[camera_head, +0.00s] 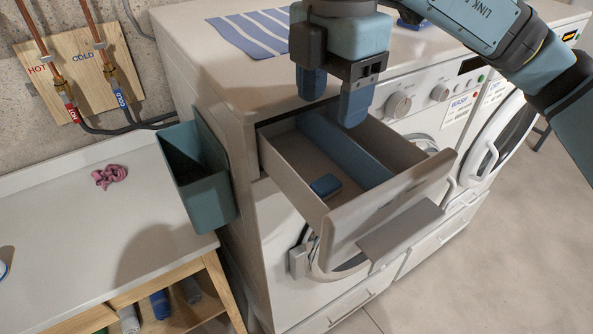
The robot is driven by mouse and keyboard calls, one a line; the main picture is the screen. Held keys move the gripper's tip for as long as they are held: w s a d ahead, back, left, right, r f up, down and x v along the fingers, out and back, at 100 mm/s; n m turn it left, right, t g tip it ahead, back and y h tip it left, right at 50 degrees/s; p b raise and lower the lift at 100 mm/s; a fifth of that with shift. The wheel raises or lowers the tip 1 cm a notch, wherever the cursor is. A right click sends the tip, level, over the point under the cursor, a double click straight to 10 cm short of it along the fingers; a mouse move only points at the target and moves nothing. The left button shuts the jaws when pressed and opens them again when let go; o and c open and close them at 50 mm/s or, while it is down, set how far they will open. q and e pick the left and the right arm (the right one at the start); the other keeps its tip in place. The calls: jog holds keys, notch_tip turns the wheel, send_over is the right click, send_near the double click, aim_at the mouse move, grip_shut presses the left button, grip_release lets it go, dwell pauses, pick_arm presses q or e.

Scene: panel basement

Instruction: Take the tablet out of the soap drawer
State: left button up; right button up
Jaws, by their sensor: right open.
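The soap drawer (395,212) is pulled out of the front of the left washing machine. A blue divider (343,150) splits it lengthwise. The small blue tablet (326,185) lies on the floor of the left compartment, near the drawer's front. My right gripper (333,100) is above the back part of the drawer, fingers pointing down. Its two blue fingers are apart with nothing between them. It is not touching the tablet, which lies lower and nearer the drawer front. My left gripper is not in view.
A green bin (196,175) hangs on the machine's left side. A white counter (75,235) with a pink crumpled cloth (109,176) stands at left. A striped cloth (252,34) lies on the machine top. Open floor (480,270) is at right.

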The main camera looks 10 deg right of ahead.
jog(key=p, duration=0.1)
send_over(326, 182)
notch_tip(326, 182, down, 8)
jog(key=shift+f, duration=0.1)
jog(key=shift+s+f, duration=0.1)
jog(key=shift+f, duration=0.35)
notch_tip(326, 182, down, 4)
jog(key=shift+r+p, duration=0.15)
jog(key=shift+p, duration=0.65)
jog(key=shift+f, duration=0.5)
jog(key=shift+c, duration=1.3)
jog(key=c, duration=0.7)
